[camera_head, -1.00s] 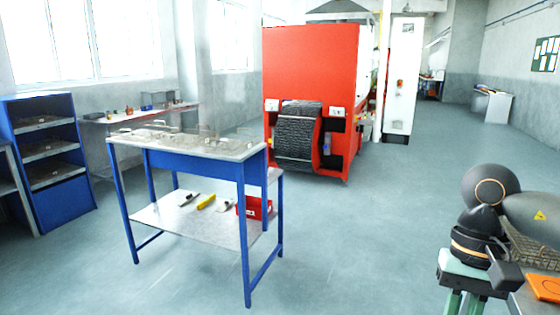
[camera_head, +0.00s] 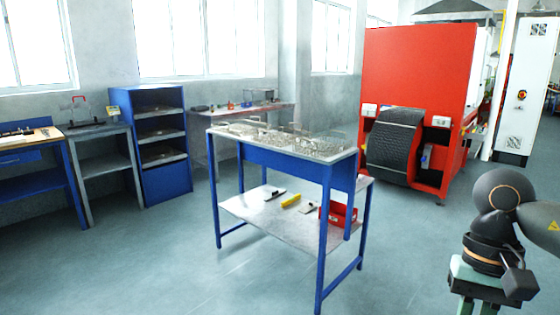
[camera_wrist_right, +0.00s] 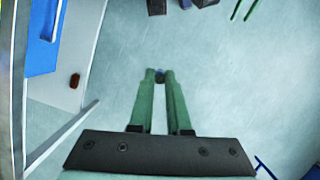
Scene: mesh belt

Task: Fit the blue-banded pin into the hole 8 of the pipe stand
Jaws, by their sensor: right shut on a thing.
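My right gripper (camera_wrist_right: 161,77) shows in the right wrist view, its two green fingers close together over the floor. They are shut on a small dark bluish thing at their tips, which I take to be the blue-banded pin (camera_wrist_right: 160,77); it is mostly hidden between the fingers and its band is not clear. In the head view my right arm is at the lower right, with the green fingers cut off by the bottom edge. I cannot make out the pipe stand or its hole 8. My left gripper is in neither view.
A blue-legged table (camera_head: 252,154) with clear and mesh-like items stands mid-picture. A blue shelf unit (camera_head: 176,196), a grey table (camera_head: 95,128) and a wooden-topped bench (camera_head: 35,142) stand at left. A red machine (camera_head: 415,75) is behind at right. Open floor lies in front.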

